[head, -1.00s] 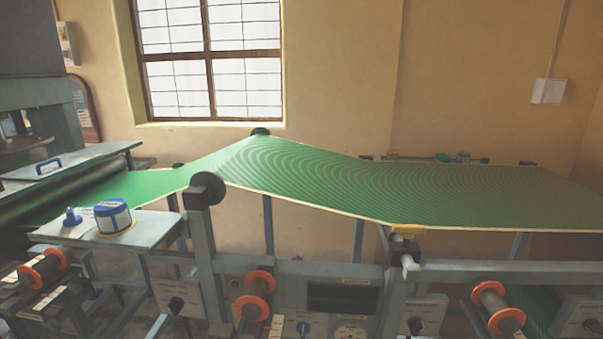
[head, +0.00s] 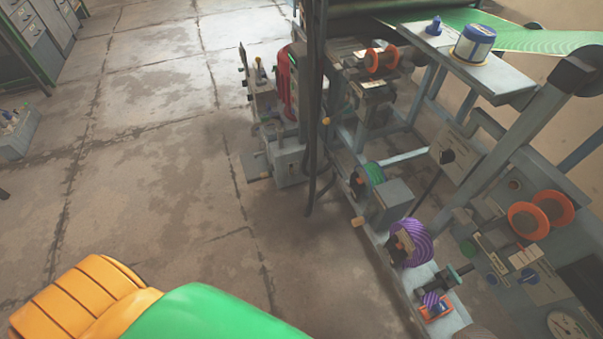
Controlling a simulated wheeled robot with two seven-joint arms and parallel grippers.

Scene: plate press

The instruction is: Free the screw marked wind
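I cannot pick out the screw marked wind, as no label here is large enough to read. The plate press (head: 492,80) stands at the right, with a low rail (head: 403,290) along the floor. On it are a purple-wound spool (head: 412,243), a small dark shaft with a knob (head: 457,276) and a small orange piece with purple winding (head: 435,308). A green-wound spool (head: 370,175) sits farther back. A black knob (head: 447,156) is on a grey plate. Neither gripper is in view.
Orange-flanged spools (head: 541,215) and a control panel (head: 530,275) are at the right. A white-and-blue tub (head: 474,45) stands on a side shelf. A dark upright post (head: 316,110) stands mid-view. The concrete floor (head: 150,150) at the left is mostly clear.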

